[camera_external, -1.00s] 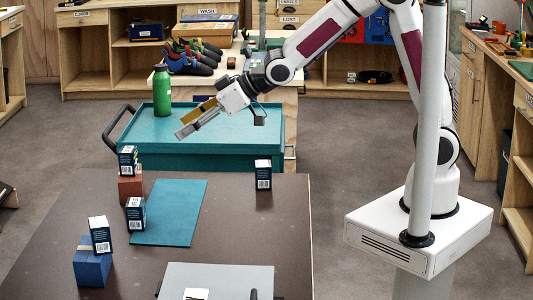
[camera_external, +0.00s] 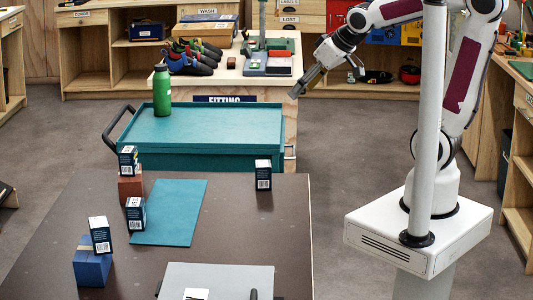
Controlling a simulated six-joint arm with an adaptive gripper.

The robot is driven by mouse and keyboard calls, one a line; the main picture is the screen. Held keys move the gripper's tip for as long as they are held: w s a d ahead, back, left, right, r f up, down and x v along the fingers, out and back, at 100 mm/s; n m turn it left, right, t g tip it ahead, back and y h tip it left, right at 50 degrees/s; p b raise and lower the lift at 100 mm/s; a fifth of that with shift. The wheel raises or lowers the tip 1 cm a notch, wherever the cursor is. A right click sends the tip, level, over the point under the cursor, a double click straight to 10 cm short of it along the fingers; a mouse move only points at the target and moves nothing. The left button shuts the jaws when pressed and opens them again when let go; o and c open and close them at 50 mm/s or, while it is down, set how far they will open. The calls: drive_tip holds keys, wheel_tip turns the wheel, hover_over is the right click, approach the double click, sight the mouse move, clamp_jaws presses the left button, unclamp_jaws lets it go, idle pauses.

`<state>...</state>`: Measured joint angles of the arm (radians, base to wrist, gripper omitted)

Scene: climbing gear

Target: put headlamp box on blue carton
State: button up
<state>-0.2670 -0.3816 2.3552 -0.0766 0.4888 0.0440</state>
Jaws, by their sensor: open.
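A small dark box with a white top (camera_external: 100,235) sits on the blue carton (camera_external: 92,268) at the table's front left. A similar box (camera_external: 128,160) sits on a reddish-brown carton (camera_external: 131,188) behind it. Another similar box (camera_external: 136,214) stands at the left edge of the teal mat, and one more (camera_external: 263,175) stands alone at the table's back right. Their labels are too small to read, so I cannot tell which is the headlamp box. My gripper (camera_external: 294,94) is open and empty, high up beyond the table, right of the teal cart, away from all the boxes.
The teal mat (camera_external: 175,212) lies on the dark table (camera_external: 255,225). A grey board (camera_external: 235,278) lies at the front. The teal cart (camera_external: 215,127) behind the table bears a green bottle (camera_external: 162,92). The table's right side is mostly clear.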

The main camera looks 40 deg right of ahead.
drive_tip(key=s+d+f+m+g, duration=0.1)
drive_tip(key=s+d, duration=0.3)
drive_tip(key=s, duration=0.3)
drive_tip(key=s+d+f+m+g+h, duration=0.1)
drive_tip(key=s+d+m, duration=0.1)
drive_tip(key=s+d, duration=0.3)
drive_tip(key=s, duration=0.2)
drive_tip(key=shift+s+h, duration=0.3)
drive_tip(key=shift+s, duration=0.05)
drive_tip(key=shift+o, duration=0.5)
drive_tip(key=shift+w+r, duration=0.1)
idle(1.1)
